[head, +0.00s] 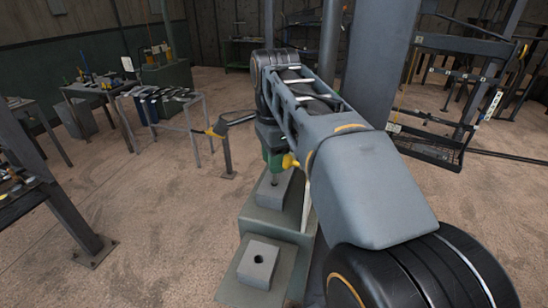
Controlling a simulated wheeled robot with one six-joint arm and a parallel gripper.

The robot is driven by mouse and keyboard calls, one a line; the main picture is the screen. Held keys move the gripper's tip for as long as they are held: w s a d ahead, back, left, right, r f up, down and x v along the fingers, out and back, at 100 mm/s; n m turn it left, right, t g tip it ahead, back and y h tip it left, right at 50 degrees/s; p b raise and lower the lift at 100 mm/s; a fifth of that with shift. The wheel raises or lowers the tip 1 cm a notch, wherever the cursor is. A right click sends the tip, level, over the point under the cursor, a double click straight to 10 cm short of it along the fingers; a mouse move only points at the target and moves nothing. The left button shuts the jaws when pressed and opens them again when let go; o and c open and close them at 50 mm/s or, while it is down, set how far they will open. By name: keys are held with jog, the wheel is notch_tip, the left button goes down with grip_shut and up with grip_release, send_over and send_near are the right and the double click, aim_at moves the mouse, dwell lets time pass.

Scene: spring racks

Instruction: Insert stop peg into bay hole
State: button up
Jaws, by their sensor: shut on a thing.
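My gripper (272,158) hangs below the end of my arm, partly hidden by the arm. It is shut on the stop peg, whose thin grey shank (274,179) shows only as a small piece above the rear grey block (271,193). I cannot tell whether its tip is inside that block's hole or just above it. The front grey block (258,262) has an open dark hole in its top and nothing in it. Yellow and green parts show at the gripper; I cannot tell which belong to the peg.
The blocks sit on a stepped grey-green stand (283,238), with my arm close along its right. A bent rail with a yellow end (228,124) stands behind left. A black rack (435,140) is at right, tables (85,90) at left.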

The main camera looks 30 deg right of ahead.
jog(key=shift+r+p, duration=0.35)
jog(key=shift+r, duration=0.05)
jog(key=shift+a, duration=0.15)
dwell(1.6)
jog(key=shift+f, duration=0.5)
jog(key=shift+r, duration=0.25)
jog(key=shift+r+p, duration=0.25)
jog(key=shift+p, duration=0.05)
dwell(0.5)
